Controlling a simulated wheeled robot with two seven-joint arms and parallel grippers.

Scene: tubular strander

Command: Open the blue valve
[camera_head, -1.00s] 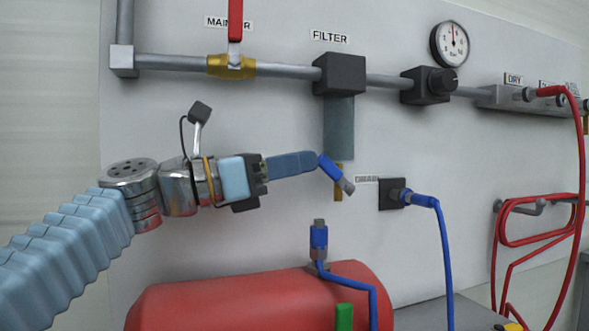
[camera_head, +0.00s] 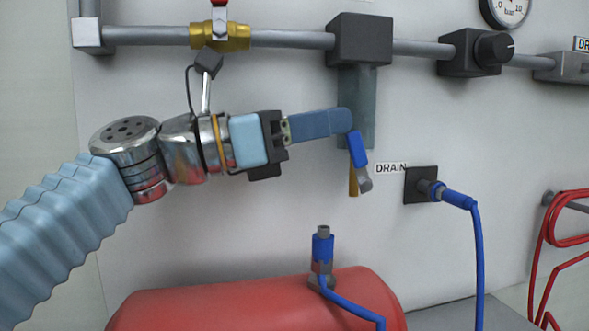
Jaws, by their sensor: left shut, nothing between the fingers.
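The blue valve is a small lever (camera_head: 358,150) with a blue grip and a metal end. It stands steeply, blue end up, in front of the brass drain outlet (camera_head: 353,181) below the filter bowl, left of the DRAIN label. My left gripper (camera_head: 345,121) comes in from the left with its fingers shut together and nothing between them. Its tip is right at the lever's upper end. It seems to touch the lever, but exact contact is unclear. The tip covers part of the filter bowl (camera_head: 361,90). My right gripper is out of view.
A pipe (camera_head: 290,39) with a brass red-handled valve (camera_head: 220,36) and a dark filter head (camera_head: 360,40) runs above. A black socket with a blue hose (camera_head: 478,250) is at right. A red tank (camera_head: 250,301) with a blue-collared fitting (camera_head: 322,248) is below.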

